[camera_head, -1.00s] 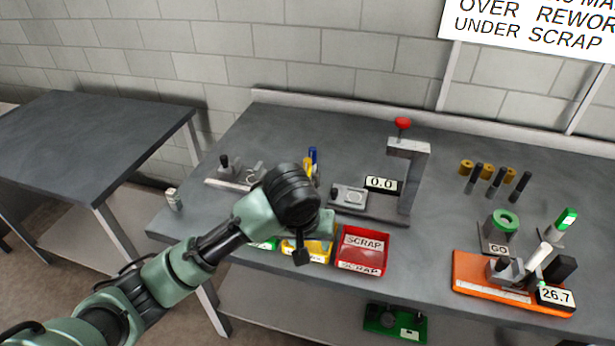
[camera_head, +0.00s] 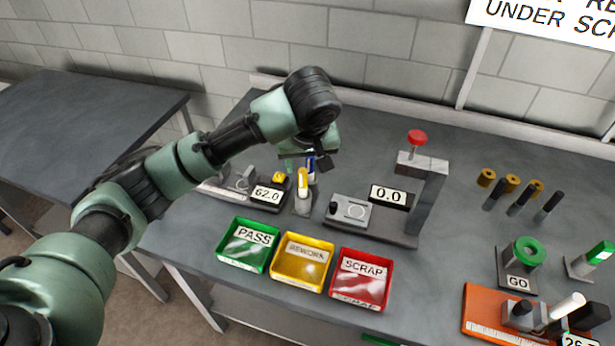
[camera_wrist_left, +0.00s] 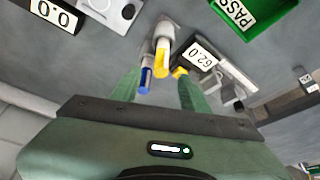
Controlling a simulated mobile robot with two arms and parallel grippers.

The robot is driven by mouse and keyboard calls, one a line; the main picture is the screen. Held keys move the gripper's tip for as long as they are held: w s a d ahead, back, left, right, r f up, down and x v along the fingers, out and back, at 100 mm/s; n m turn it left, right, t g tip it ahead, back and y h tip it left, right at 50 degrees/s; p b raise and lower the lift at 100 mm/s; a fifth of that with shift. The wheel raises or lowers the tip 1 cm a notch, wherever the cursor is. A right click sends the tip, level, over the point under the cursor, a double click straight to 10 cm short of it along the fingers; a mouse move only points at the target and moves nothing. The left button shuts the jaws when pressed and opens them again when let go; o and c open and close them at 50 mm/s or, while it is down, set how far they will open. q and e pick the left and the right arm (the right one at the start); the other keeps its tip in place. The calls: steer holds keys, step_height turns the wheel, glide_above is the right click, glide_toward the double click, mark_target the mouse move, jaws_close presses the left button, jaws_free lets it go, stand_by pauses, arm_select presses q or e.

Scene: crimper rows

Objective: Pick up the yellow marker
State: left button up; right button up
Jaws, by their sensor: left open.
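The yellow marker (camera_head: 302,183) stands upright in a small holder on the bench, with its yellow end up and a white part below. In the left wrist view the yellow marker (camera_wrist_left: 161,58) shows between my open green fingers, beside a blue marker (camera_wrist_left: 145,78). The blue marker (camera_head: 312,168) is partly hidden behind my gripper in the head view. My left gripper (camera_head: 303,161) is open and empty, just above and behind the markers. I cannot tell whether it touches them. My right gripper is out of view.
A gauge reading 62.0 (camera_head: 267,194) with a yellow knob (camera_head: 279,177) is left of the markers. A press stand (camera_head: 425,195) is to the right. Green PASS (camera_head: 246,262), yellow REWORK (camera_head: 283,283) and red SCRAP (camera_head: 340,296) trays are in front.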

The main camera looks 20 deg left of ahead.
mark_target(303, 173)
arm_select(q)
steer(key=shift+a+f+p, duration=0.15)
steer(key=shift+f+p, duration=0.1)
steer(key=shift+f, duration=0.35)
steer(key=shift+a+f+p, duration=0.15)
steer(key=shift+f+p, duration=0.1)
steer(key=shift+f, duration=0.35)
steer(key=p+x, duration=0.1)
steer(key=x, duration=0.3)
steer(key=shift+d, duration=0.15)
steer(key=shift+w+f, duration=0.15)
steer(key=shift+f, duration=0.05)
jaws_close()
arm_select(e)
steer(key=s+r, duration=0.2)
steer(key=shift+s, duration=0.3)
